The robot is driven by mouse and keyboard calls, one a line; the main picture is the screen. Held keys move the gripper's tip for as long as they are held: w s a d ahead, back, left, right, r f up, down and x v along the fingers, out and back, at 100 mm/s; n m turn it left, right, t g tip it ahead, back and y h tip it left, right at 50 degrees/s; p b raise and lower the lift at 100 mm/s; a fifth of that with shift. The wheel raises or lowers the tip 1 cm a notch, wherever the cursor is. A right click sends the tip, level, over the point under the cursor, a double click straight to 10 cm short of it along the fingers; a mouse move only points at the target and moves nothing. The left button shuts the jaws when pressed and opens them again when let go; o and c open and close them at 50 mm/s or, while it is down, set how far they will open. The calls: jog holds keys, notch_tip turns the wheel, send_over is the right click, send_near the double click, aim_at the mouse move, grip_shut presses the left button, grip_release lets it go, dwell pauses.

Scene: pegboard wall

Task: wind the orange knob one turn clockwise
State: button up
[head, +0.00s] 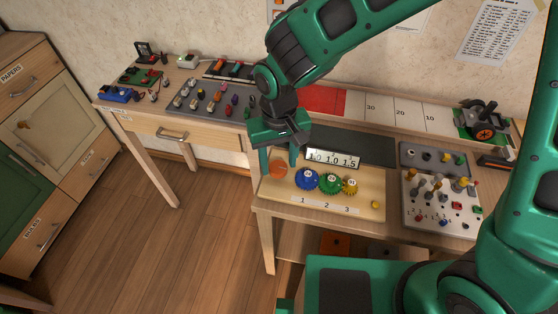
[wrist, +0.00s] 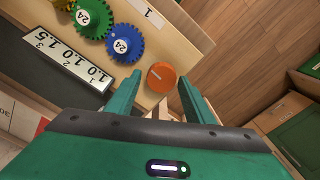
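The orange knob (head: 278,168) is a round disc at the left end of the wooden gear board (head: 290,197). In the wrist view the knob (wrist: 161,77) shows a small pale mark on its face. My gripper (head: 280,157) is over the knob in the head view. In the wrist view its two green fingers (wrist: 158,91) are spread apart, with the knob showing between and just beyond their tips. Nothing is held. I cannot tell whether a finger touches the knob.
A blue gear (head: 307,180), a green gear (head: 330,184) and a yellow gear (head: 350,186) stand right of the knob. A card with digits (head: 333,160) is behind them. A grey peg panel (head: 440,203) lies further right. Open floor shows left of the board.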

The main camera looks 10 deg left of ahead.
aim_at(279, 166)
jog(key=shift+s, duration=0.2)
notch_tip(279, 166, up, 11)
jog(key=shift+w+f, duration=0.1)
jog(key=shift+f, duration=0.1)
dwell(0.4)
dwell(0.4)
jog(key=w+d+r+m+h, duration=0.1)
jog(key=d+r+m, duration=0.15)
jog(key=d, duration=1.15)
jog(key=w+d+r+m, duration=0.1)
jog(key=d+r+m, duration=0.15)
jog(key=d, duration=1.25)
jog(key=s+d+m, duration=0.2)
jog(key=s+d, duration=0.3)
jog(key=s+d+f+m, duration=0.1)
jog(key=s+d+m, duration=0.1)
jog(key=s+d, duration=0.3)
jog(key=s+d+m+y, duration=0.1)
jog(key=s+d+m, duration=0.1)
jog(key=s+d, duration=0.3)
jog(key=shift+s+d+f, duration=0.15)
jog(key=shift+s+d, duration=0.25)
jog(key=shift+d, duration=0.3)
